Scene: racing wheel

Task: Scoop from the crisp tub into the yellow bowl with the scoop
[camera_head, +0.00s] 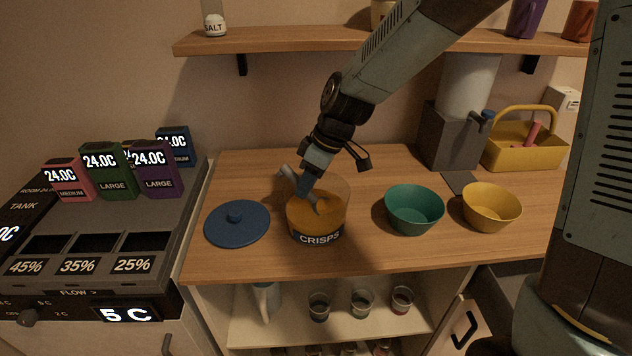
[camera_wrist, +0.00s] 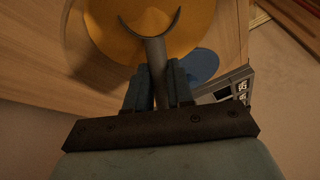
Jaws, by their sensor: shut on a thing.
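The crisp tub (camera_head: 319,238), a clear round tub labelled CRISPS with orange-brown contents, stands on the wooden counter. My gripper (camera_head: 303,186) is over the tub's left side, pointing down, and shut on the grey scoop (camera_head: 316,201). The scoop's head is at or in the crisps; how deep is unclear. In the wrist view the scoop's handle (camera_wrist: 157,70) runs from between my fingers to a curved rim over the orange contents (camera_wrist: 190,25). The yellow bowl (camera_head: 491,209) stands on the counter to the right and looks empty.
A green bowl (camera_head: 414,211) stands between the tub and the yellow bowl. A blue lid (camera_head: 237,223) lies left of the tub. A grey dispenser (camera_head: 452,135) and a yellow basket (camera_head: 523,152) stand behind. A shelf (camera_head: 290,40) spans above.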

